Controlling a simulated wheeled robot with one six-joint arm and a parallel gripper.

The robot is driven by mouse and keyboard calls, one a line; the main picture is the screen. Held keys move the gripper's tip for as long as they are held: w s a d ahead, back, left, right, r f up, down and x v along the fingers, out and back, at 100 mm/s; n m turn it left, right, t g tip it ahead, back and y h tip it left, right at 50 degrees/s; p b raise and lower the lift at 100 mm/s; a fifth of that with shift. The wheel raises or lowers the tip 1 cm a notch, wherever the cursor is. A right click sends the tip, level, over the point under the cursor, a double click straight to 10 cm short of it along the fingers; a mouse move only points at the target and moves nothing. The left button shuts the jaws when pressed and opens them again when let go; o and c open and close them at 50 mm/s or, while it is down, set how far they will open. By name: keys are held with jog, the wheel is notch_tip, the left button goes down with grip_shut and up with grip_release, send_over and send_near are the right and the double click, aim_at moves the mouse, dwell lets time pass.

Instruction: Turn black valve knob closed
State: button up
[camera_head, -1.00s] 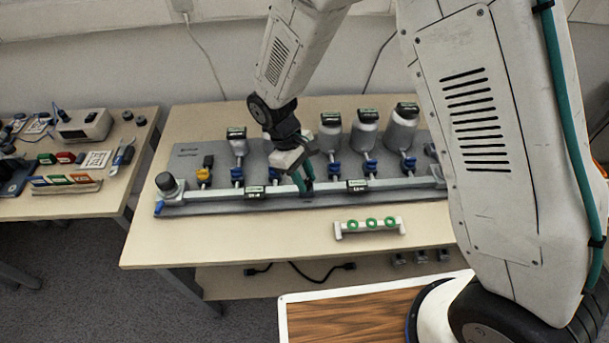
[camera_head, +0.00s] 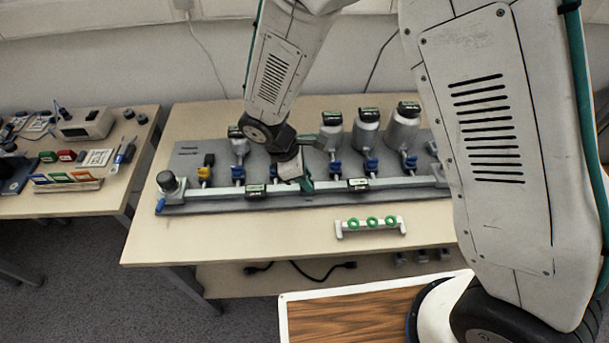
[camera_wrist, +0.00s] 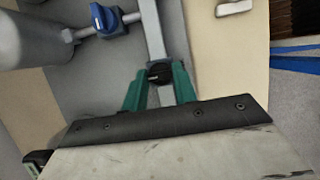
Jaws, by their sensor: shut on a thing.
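The black valve knob (camera_wrist: 160,72) sits on a pale pipe in the wrist view, between the green fingers of my gripper (camera_wrist: 159,84). The fingers are shut on it from both sides. In the head view my gripper (camera_head: 306,184) reaches down to the pale horizontal pipe (camera_head: 216,194) at the front of the grey rig board. There the fingers and wrist hide the knob. A blue valve knob (camera_wrist: 104,18) is up and left of the black one in the wrist view, apart from my fingers.
Grey canisters (camera_head: 366,136) with dark labels stand behind several blue valves (camera_head: 370,165). A yellow valve (camera_head: 204,173) is at the left. A white rack with green rings (camera_head: 371,224) stands in front on otherwise clear tabletop. A cluttered side table (camera_head: 60,205) is at the left.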

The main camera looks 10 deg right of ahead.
dwell(0.4)
jog(key=o, duration=1)
jog(key=shift+c, duration=0.2)
jog(key=v, duration=0.7)
jog(key=shift+r, duration=0.4)
jog(key=shift+a, duration=0.1)
jog(key=s+d+r+m+t+y, duration=0.1)
jog(key=s+d+r+m+y, duration=0.3)
jog(key=s+d+r+m, duration=1.3)
jog(key=s+d+r, duration=0.3)
jog(key=d+r, duration=0.2)
jog(key=d, duration=0.2)
jog(key=shift+s+r+m+t+y, duration=0.2)
jog(key=shift+r+m+t+y, duration=0.05)
jog(key=shift+m+t+y, duration=0.05)
